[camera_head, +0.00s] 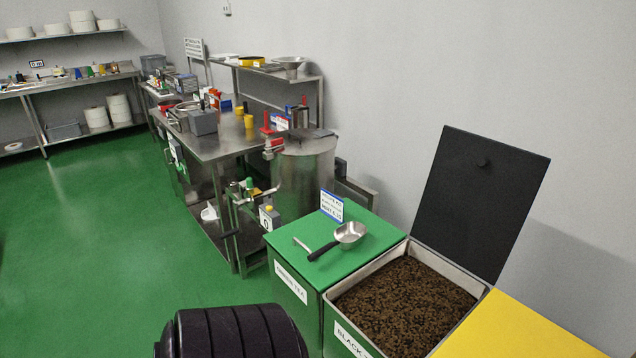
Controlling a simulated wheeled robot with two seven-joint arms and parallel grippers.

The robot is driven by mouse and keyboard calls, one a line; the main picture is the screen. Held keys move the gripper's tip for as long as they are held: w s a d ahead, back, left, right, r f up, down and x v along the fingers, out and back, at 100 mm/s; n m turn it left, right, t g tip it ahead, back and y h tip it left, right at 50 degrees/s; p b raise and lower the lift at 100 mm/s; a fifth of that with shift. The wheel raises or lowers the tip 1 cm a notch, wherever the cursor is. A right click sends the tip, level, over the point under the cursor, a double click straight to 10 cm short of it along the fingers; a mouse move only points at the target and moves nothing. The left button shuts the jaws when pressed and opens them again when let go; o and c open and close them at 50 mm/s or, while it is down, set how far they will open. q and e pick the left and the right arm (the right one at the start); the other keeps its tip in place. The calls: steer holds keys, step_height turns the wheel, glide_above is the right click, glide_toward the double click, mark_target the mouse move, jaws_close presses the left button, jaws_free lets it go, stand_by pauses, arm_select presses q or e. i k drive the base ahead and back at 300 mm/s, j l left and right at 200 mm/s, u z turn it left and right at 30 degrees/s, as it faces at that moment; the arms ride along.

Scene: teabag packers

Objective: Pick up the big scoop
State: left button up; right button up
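A metal scoop (350,233) with a black handle lies on the closed green lid (318,262) of the tea bin in the middle right of the head view. Its round bowl is toward the right and its handle points left and toward me. A small light metal bar (302,246) shows on the lid just left of the handle; I cannot tell if it is a lid handle or another tool. Neither of my grippers shows in the head view, and nothing touches the scoop.
Right of the green lid, an open bin of dark tea (405,300) has its black lid (480,200) raised. A yellow lid (520,330) is at lower right. A sign (331,206) stands behind the scoop. A steel drum (305,175) and workbench stand beyond. The green floor at left is clear.

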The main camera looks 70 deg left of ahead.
mark_target(348, 236)
steer(key=u, duration=1.95)
steer(key=i+j, duration=0.1)
